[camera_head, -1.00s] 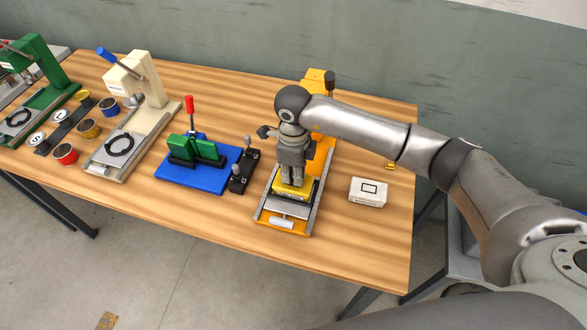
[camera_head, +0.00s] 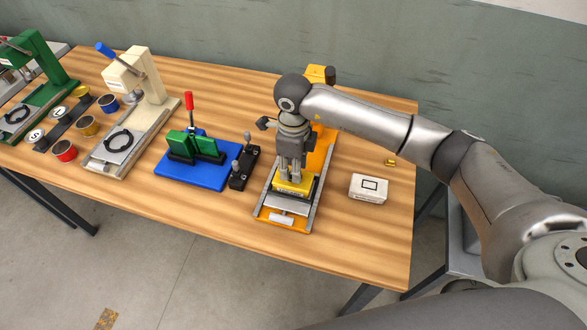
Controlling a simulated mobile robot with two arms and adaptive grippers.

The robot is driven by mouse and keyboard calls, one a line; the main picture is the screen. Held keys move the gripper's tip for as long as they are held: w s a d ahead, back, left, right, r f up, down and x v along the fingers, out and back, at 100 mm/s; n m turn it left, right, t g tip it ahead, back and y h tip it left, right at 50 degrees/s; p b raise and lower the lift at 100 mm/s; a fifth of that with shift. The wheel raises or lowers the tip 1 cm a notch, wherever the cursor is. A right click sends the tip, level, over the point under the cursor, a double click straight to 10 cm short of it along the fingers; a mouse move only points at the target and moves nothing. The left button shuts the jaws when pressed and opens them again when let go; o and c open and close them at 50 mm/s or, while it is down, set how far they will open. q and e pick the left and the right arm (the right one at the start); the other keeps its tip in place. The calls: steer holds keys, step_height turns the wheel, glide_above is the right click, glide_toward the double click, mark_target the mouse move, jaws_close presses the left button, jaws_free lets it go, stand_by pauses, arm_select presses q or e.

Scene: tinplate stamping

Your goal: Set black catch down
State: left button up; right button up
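My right gripper (camera_head: 290,178) points straight down over the orange press (camera_head: 324,150) at the right of the table. Its fingertips are at the top of a yellow block (camera_head: 303,187), with a narrow gap between the fingers. I cannot tell whether they hold anything. The yellow block sits on a dark base in the press's grey-railed tray (camera_head: 282,207). I cannot pick out the black catch for sure; a black block with grey knobs (camera_head: 240,172) stands left of the tray, beside the blue fixture (camera_head: 190,177). My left gripper is not in view.
A white box (camera_head: 368,189) and a small yellow piece (camera_head: 390,162) lie right of the press. A cream press (camera_head: 128,80), a green press (camera_head: 38,60) and several small tins stand on the left. The table front right is clear.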

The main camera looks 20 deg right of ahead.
step_height(320, 180, up, 11)
steer(key=b, duration=0.3)
steer(key=shift+f, duration=0.15)
stand_by(1.0)
